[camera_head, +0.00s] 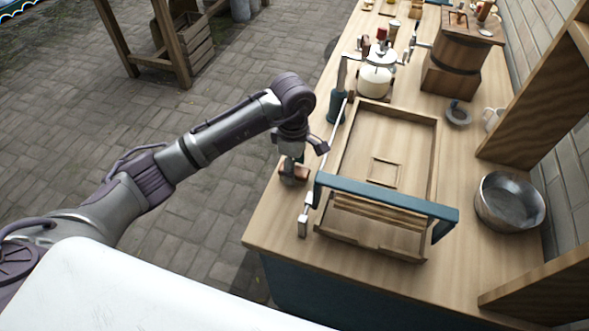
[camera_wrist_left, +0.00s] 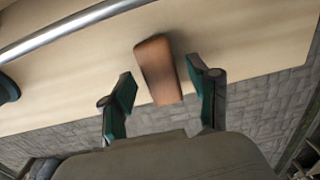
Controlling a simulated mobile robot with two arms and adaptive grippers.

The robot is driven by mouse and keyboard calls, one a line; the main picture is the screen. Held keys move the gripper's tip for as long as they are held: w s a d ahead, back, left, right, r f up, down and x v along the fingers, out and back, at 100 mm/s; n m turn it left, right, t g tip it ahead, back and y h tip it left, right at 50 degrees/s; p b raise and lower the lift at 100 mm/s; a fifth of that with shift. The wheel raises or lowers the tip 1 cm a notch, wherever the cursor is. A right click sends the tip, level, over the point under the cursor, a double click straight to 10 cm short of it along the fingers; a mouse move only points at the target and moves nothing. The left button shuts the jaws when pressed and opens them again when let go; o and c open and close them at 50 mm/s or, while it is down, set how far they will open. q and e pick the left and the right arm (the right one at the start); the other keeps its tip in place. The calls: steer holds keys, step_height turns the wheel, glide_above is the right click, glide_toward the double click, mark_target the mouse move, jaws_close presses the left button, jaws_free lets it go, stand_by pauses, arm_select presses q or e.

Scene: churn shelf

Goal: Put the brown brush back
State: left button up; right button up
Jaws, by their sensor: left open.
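A brown brush-like block (camera_head: 296,174) lies at the left edge of the wooden counter (camera_head: 272,222), partly hidden under my left gripper (camera_head: 294,162) in the head view. In the left wrist view the brown brush (camera_wrist_left: 157,68) shows as a plain tapered block, its near end at the counter's edge. My left gripper (camera_wrist_left: 160,78) is open, with one finger on either side of the brush in the picture. A gap shows on both sides. I cannot tell the height of the fingers above it. My right gripper is not in view.
A wooden tray (camera_head: 432,150) with a blue handle bar (camera_head: 385,194) stands right of the gripper. A long metal rod tool (camera_head: 338,125) lies along its left side.

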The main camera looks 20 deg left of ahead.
arm_select(q)
step_height(320, 180, up, 10)
steer(key=b, duration=0.2)
steer(key=shift+a+r, duration=0.15)
steer(key=shift+r, duration=0.1)
stand_by(1.0)
